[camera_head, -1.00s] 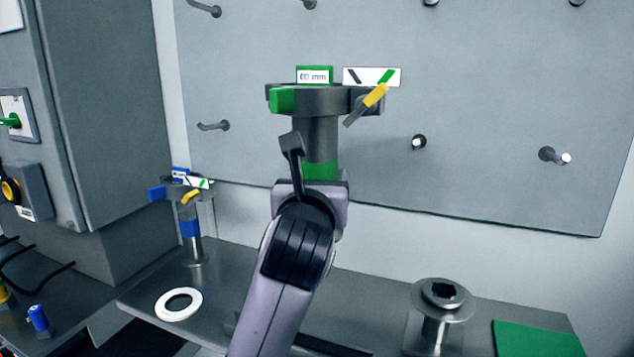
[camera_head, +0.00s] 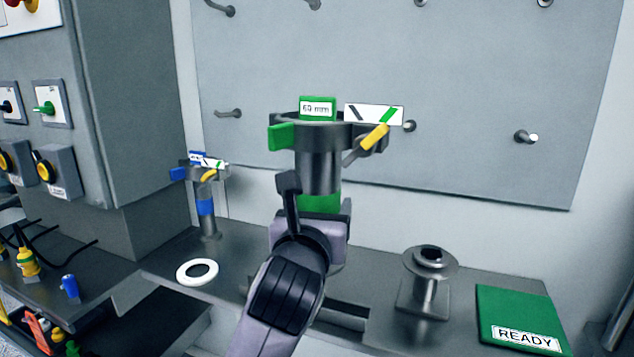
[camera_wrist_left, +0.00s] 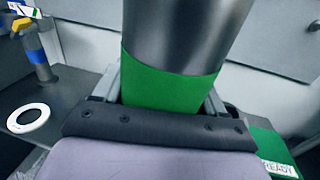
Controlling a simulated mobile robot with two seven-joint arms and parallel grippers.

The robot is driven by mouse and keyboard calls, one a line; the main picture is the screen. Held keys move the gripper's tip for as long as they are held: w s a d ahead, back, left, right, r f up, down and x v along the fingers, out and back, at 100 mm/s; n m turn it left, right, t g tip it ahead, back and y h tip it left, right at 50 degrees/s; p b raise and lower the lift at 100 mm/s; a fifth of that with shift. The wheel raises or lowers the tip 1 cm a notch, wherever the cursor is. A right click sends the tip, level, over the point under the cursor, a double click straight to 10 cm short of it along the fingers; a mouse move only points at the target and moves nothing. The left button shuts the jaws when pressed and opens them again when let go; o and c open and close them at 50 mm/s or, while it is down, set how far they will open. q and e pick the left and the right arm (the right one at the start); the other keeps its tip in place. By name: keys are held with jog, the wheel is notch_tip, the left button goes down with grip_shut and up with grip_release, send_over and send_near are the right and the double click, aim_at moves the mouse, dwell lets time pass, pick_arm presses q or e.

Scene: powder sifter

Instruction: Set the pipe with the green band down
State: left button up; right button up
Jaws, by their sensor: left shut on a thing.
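The pipe with the green band (camera_head: 318,172) stands upright in front of the pegboard, with a clamp ring, a "60 mm" tag and a yellow lever at its top. My left gripper (camera_head: 312,220) is shut on it at the green band (camera_wrist_left: 170,84), which shows between the fingers in the left wrist view. The pipe's lower end is hidden behind my gripper and arm. My right gripper is in neither view.
A blue-banded pipe (camera_head: 205,208) stands at the left on the bench. A white ring (camera_head: 197,271) lies in front of it. A flanged metal stand (camera_head: 430,265) and a green "READY" mat (camera_head: 517,306) are on the right. The pegboard (camera_head: 480,90) with pegs is behind.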

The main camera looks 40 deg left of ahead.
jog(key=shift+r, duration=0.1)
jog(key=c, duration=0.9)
pick_arm(q)
jog(key=s+d+f+m+t+h, duration=0.1)
jog(key=s+d+f+m+h, duration=0.1)
jog(key=f, duration=0.7)
jog(key=s+d+f+m+h, duration=0.2)
jog(key=s+d+f+h, duration=0.2)
jog(key=f, duration=0.6)
jog(key=shift+s+d+f+m+t+h, duration=0.15)
jog(key=shift+s+d+m+t+h, duration=0.4)
jog(key=shift+d, duration=0.7)
